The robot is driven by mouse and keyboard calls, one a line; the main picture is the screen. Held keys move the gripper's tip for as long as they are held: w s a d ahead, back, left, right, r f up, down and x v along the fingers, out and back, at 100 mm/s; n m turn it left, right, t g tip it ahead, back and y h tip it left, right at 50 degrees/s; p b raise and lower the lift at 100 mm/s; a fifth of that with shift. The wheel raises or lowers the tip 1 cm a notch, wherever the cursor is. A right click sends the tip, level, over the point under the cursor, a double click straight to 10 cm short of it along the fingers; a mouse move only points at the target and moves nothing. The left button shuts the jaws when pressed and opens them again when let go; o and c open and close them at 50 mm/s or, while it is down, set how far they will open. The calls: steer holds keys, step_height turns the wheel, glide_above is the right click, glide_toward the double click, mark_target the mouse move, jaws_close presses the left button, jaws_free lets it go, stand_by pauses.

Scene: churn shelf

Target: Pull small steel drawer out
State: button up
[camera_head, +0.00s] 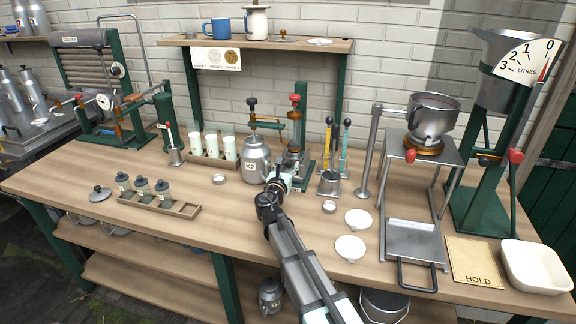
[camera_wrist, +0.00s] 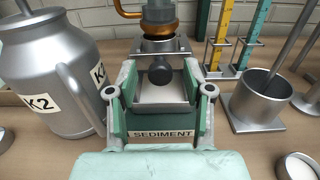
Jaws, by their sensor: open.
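In the wrist view a small steel drawer (camera_wrist: 160,94) with a dark round knob (camera_wrist: 159,71) sits low in the green stand (camera_wrist: 200,130) labelled "SEDIMENT". My gripper (camera_wrist: 160,76) is open, with one finger on each side of the drawer and knob. The fingers look apart from the knob; how far the knob lies from the fingertips is hard to tell. In the head view my gripper (camera_head: 278,184) is at the foot of the green and copper apparatus (camera_head: 294,140), and the drawer is hidden behind it.
A steel can marked K2 (camera_head: 256,163) stands close left of my gripper; it also fills the left of the wrist view (camera_wrist: 45,75). A steel cup (camera_wrist: 260,100) on a plate stands to the right. White discs (camera_head: 350,247) lie on the bench towards the front.

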steer(key=shift+w, duration=0.4)
steer(key=shift+c, duration=0.3)
